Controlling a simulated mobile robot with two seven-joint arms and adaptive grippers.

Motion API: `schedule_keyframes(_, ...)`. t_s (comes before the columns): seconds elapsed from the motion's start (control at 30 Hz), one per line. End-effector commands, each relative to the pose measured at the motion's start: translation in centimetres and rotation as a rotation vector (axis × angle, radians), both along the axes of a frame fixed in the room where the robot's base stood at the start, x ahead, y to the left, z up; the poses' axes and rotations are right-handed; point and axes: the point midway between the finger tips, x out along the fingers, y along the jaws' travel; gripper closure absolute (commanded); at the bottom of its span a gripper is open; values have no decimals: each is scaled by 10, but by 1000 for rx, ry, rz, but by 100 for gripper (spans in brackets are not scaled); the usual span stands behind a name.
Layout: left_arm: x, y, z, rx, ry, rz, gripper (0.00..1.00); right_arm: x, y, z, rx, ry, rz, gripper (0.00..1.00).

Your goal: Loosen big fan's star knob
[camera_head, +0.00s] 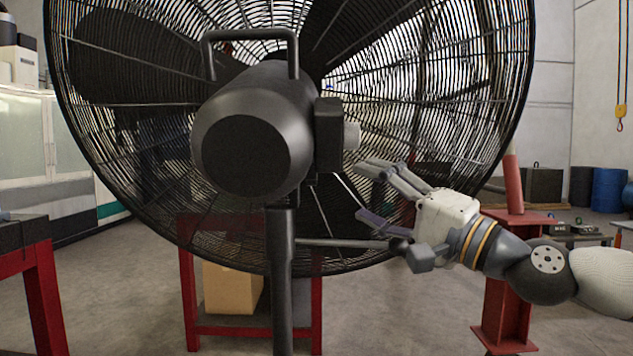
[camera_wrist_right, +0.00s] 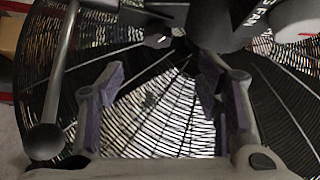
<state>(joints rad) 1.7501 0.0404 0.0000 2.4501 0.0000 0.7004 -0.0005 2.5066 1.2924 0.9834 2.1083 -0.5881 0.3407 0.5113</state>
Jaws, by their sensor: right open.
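The big fan (camera_head: 255,120) fills the middle of the head view, its dark motor housing towards me and its round wire cage behind. A pale grey knob-like piece (camera_head: 352,136) sticks out to the right of the dark box on the housing; I take it for the star knob, but cannot make out its lobes. A pale rounded part at the upper right of the right wrist view (camera_wrist_right: 297,20) is probably the same piece. My right gripper (camera_head: 364,190) is open and empty, below and right of the knob, apart from it. In the right wrist view its fingers (camera_wrist_right: 162,78) are spread before the cage.
A rod with a ball end (camera_head: 345,244) juts right from the fan's pole, close beside my right gripper; its ball shows at left in the right wrist view (camera_wrist_right: 45,141). A red stand (camera_head: 505,300) is below my right arm. A red-framed table (camera_head: 35,270) stands left.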

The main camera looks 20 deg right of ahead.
Motion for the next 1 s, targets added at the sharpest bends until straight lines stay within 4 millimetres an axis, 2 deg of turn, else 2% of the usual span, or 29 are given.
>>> schedule_keyframes(0.03, -4, 0, -3, 0, 13, 0, 41, 12, 8, -3, -5, 8, 4, 41)
schedule_keyframes(0.2, -8, 0, -8, 0, 29, 0, 41, 50, 29, 8, -4, 9, 3, 41)
schedule_keyframes(0.4, -10, 0, -9, 0, 36, 0, 41, 80, 46, 20, -2, 7, 2, 41)
schedule_keyframes(0.53, -10, 0, -10, 0, 37, 0, 41, 87, 51, 24, 0, 5, 2, 41)
schedule_keyframes(0.77, -10, 0, -10, 0, 37, 0, 41, 88, 51, 25, 0, 5, 2, 41)
schedule_keyframes(1.0, -10, 0, -10, 0, 37, 0, 41, 88, 51, 25, 0, 5, 2, 89)
